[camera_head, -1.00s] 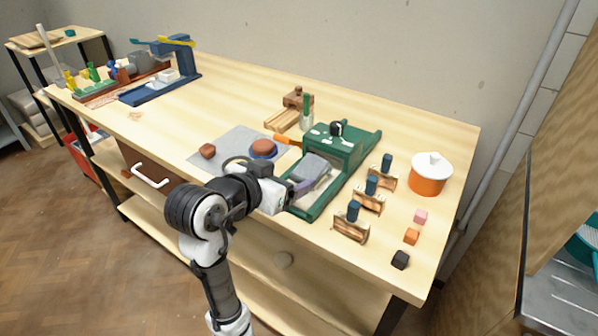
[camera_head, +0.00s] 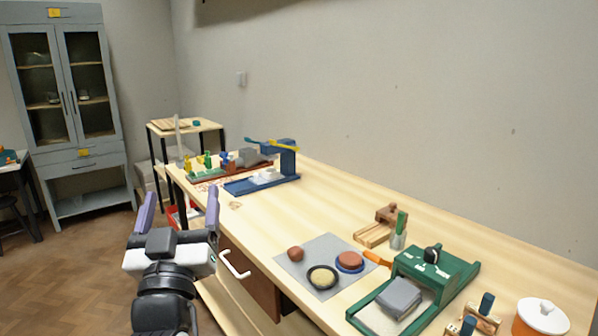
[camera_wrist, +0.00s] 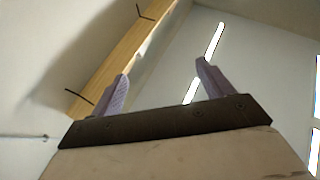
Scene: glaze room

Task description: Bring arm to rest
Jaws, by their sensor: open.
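My gripper (camera_head: 180,210) is raised in front of the left part of the workbench (camera_head: 330,200), over the floor side. Its two purple fingers point up and stand wide apart with nothing between them. In the wrist view the open fingers (camera_wrist: 160,90) show against the wall and ceiling, with no object between them.
The bench carries a grey mat (camera_head: 300,262) with a black-rimmed bowl (camera_head: 322,277), a green machine (camera_head: 440,268), a blue stand (camera_head: 288,160) and an orange pot (camera_head: 540,318). A drawer handle (camera_head: 234,264) sticks out near my arm. A grey cabinet (camera_head: 68,110) stands left; floor (camera_head: 60,270) is open.

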